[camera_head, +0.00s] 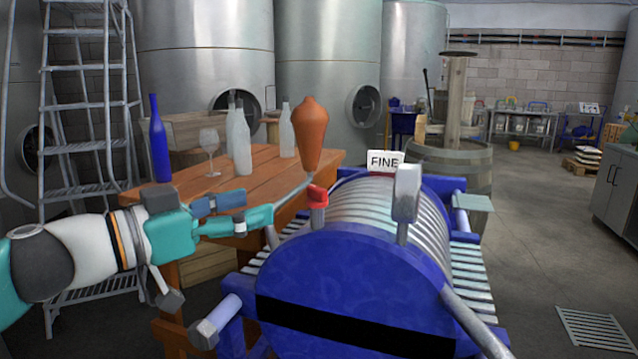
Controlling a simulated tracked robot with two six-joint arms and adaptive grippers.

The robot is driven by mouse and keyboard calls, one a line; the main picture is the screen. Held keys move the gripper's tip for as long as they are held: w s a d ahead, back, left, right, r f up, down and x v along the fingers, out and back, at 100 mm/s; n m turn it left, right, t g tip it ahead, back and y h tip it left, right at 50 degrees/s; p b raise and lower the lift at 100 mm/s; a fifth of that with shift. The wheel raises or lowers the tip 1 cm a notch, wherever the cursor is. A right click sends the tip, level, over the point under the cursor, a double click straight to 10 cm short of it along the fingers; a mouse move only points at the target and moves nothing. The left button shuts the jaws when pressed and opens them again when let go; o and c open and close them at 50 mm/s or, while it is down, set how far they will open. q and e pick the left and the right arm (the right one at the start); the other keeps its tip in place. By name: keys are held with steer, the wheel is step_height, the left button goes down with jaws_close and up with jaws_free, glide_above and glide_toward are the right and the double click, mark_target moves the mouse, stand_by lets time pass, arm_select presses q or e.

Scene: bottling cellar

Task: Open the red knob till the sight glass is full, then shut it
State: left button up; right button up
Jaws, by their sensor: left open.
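The red knob (317,197) stands on top of the blue-ended machine (350,270) with a ribbed metal drum, at its left upper edge. My left gripper (262,220), teal and grey, comes in from the left and is open. Its tips are a little left of and below the red knob, and appear apart from it. No sight glass can be made out for certain; a black band (350,325) crosses the machine's front face. My right gripper is out of view.
An orange-brown tapered object (310,135) rises behind the knob. A wooden table (265,170) holds bottles and a wine glass.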

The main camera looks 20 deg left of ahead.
mark_target(313, 190)
arm_select(q)
steer(key=p+x, duration=0.2)
steer(key=x, duration=1)
steer(key=shift+d, duration=0.1)
steer(key=c, duration=1.2)
steer(key=shift+o, duration=0.2)
